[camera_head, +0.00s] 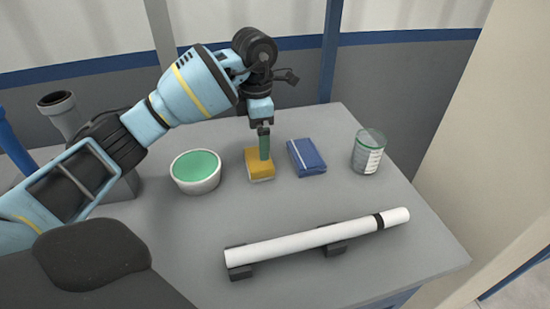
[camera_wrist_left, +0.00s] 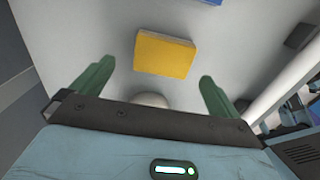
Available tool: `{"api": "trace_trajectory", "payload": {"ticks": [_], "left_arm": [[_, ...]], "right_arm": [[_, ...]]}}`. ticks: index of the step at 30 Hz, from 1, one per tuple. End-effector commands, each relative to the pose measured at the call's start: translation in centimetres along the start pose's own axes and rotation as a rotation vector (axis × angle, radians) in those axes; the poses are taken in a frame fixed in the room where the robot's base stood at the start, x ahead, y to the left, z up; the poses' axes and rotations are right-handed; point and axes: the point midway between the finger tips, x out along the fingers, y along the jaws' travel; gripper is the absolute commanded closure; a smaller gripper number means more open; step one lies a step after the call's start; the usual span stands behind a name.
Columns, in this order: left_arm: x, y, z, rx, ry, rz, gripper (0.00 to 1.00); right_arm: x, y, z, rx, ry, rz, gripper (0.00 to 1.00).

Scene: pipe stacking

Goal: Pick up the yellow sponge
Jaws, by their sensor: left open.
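The yellow sponge (camera_head: 261,169) lies flat on the grey table, between a bowl and a blue block. It also shows in the left wrist view (camera_wrist_left: 165,54), beyond the fingertips and roughly centred between them. My left gripper (camera_head: 265,150) points down just over the sponge, and its green finger overlaps the sponge's far part in the head view. In the left wrist view the two green fingers (camera_wrist_left: 156,82) are spread wide with nothing between them. I cannot tell the exact height of the fingertips above the sponge. My right gripper is in neither view.
A white bowl (camera_head: 195,185) with green inside stands left of the sponge. A blue block (camera_head: 306,157) lies close on its right, and a glass beaker (camera_head: 368,158) stands further right. A white pipe (camera_head: 310,239) rests on dark supports in front. The table between is clear.

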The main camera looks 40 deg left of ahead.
Motion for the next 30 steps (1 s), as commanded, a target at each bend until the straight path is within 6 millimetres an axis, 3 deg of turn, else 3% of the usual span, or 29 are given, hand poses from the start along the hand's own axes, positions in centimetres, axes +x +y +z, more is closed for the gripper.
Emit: {"api": "trace_trajectory", "payload": {"ticks": [9, 19, 30], "left_arm": [[1.0, 0.0, 0.0, 0.0, 0.001, -0.001, 0.0], [2.8, -0.1, 0.0, 0.001, -0.001, 0.0, 0.0], [7.3, -0.4, 0.0, 0.0, 0.0, -0.001, 0.0]], "right_arm": [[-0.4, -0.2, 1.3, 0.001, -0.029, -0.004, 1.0], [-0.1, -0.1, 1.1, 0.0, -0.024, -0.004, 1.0], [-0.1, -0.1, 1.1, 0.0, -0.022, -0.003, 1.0]]}}
